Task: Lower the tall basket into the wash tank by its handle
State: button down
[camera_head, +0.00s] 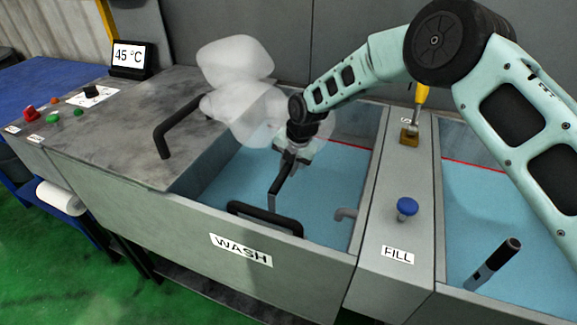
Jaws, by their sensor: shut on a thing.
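My gripper (291,160) reaches over the open wash tank (313,262), which holds blue liquid and has a WASH label on its front. The gripper is shut on a dark, bent bar (276,184), which slants down and left from the jaws. The bar looks like a handle, but I cannot make out the tall basket's body, so I cannot tell its depth or tilt. A black bar handle (266,218) lies near the tank's front rim, below the gripper; I cannot tell what it belongs to.
White vapour (235,75) hangs behind and left of the gripper. A grey lid (120,120) with a black handle (178,128) covers the left side. A divider (396,225) with a blue knob (407,207) stands right of the tank. A second tank holds a black-gripped rod (493,262).

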jog(key=shift+f, duration=0.2)
jog(key=c, duration=1.3)
grip_release()
jog(key=shift+o, duration=0.7)
jog(key=shift+f, duration=0.15)
jog(key=b+v, duration=0.3)
jog(key=v, duration=1.4)
jog(key=s+d+r+m+h, duration=0.1)
jog(key=s+r+m, duration=0.1)
jog(key=s+m, duration=0.65)
jog(key=s+d+r+m, duration=0.2)
jog(key=s+r+m, duration=0.15)
jog(key=s, duration=0.95)
jog(key=s+d+f+m, duration=0.1)
jog(key=s+d+m, duration=0.3)
jog(key=s+m, duration=0.2)
jog(key=s+d+f+m+g+h, duration=0.1)
jog(key=s+d+m, duration=0.4)
jog(key=s, duration=0.5)
jog(key=shift+s+d+f+m, duration=0.25)
jog(key=shift+f+m, duration=0.15)
jog(key=shift+m, duration=0.3)
